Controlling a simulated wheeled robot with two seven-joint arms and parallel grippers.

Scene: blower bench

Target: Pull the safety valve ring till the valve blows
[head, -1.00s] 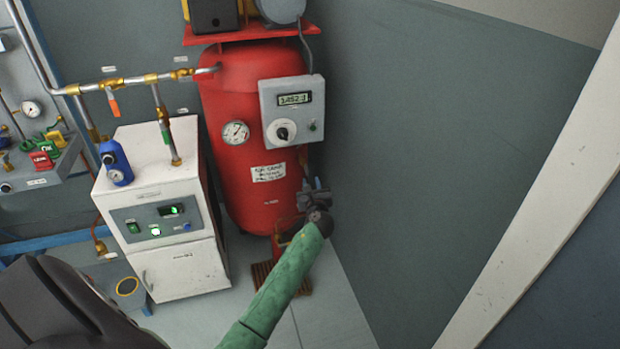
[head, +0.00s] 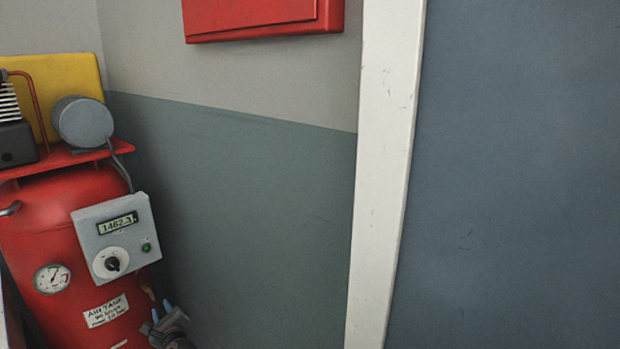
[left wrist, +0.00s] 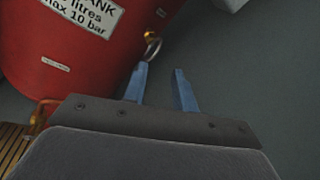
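The safety valve (left wrist: 151,34) is a small brass fitting on the right side of the red air tank (left wrist: 60,60). Its metal pull ring (left wrist: 152,48) hangs from it in the left wrist view. In the head view a bit of brass (head: 148,291) shows at the tank's side; I cannot make out the ring there. My left gripper (left wrist: 161,68) is open, its two blue fingers apart with nothing between them. The ring is just past the tip of the left-hand finger. The gripper also shows low in the head view (head: 162,311). My right gripper is not in view.
A grey control box (head: 117,236) with a lit display and knob is on the tank above the gripper. A pressure gauge (head: 52,278) is left of it. The green-grey wall (head: 250,220) stands close on the right. A red cabinet (head: 265,15) hangs above.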

